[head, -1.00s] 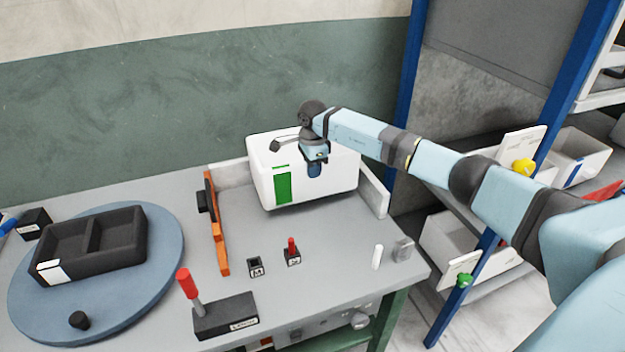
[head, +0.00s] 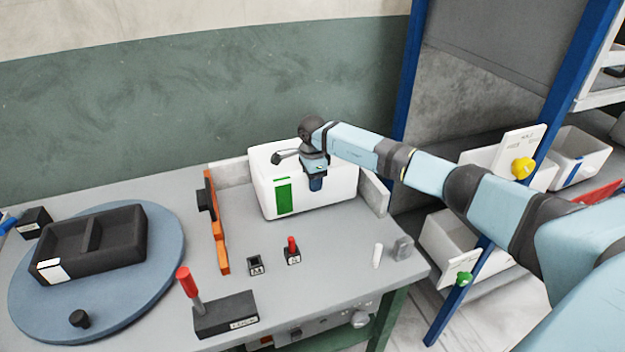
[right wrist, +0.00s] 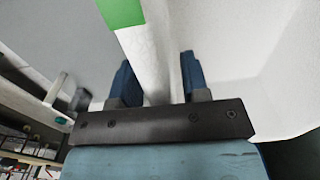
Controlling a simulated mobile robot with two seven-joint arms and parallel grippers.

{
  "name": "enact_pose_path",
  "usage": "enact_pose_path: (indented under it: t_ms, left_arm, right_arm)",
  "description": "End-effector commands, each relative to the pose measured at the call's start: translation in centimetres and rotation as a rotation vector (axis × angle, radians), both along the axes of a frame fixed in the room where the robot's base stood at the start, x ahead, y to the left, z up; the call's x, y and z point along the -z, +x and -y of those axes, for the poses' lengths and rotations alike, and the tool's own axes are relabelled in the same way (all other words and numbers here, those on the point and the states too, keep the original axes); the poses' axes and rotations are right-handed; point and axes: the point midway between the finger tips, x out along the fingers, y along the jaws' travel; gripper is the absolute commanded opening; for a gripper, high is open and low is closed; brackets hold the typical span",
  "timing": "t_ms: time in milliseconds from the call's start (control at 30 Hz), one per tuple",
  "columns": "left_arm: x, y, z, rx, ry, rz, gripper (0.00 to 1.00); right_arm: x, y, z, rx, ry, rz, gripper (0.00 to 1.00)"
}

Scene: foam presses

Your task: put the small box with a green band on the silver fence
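The small white box (head: 335,185) with a green band (head: 284,195) is at the back of the table, in front of the pale silver fence (head: 375,193), whose back part (head: 234,172) shows left of it. My right gripper (head: 316,184) is at the box's front wall from above. In the right wrist view the fingers (right wrist: 158,80) straddle the white wall (right wrist: 150,55), one on each side, with the green band by the left finger. Whether the box bottom touches the table cannot be told.
An orange fence (head: 217,228) stands left of the box. In front are small black blocks (head: 255,265), a red-handled lever (head: 226,314) and a white peg (head: 377,256). A black tray (head: 90,268) sits on a blue turntable (head: 160,285).

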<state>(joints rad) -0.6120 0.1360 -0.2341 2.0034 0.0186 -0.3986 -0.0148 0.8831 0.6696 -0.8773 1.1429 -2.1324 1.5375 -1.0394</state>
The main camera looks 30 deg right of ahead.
Motion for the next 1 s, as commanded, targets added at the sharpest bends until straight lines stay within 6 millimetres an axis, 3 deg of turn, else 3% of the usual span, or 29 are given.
enact_pose_path:
  t_ms: [267,700,1000]
  left_arm:
    - [-0.1,0.0,0.0,0.0,0.0,0.004,0.43]
    - [0.7,0.0,0.1,-0.002,-0.005,-0.009,0.43]
    - [0.7,0.0,0.1,-0.004,-0.008,-0.007,0.43]
  right_arm:
    - [-1.6,0.1,0.0,0.0,0.0,0.002,0.42]
    - [-10.3,0.0,0.0,0.0,0.0,0.002,0.42]
    - [-12.2,0.0,0.0,0.0,-0.001,-0.001,0.42]
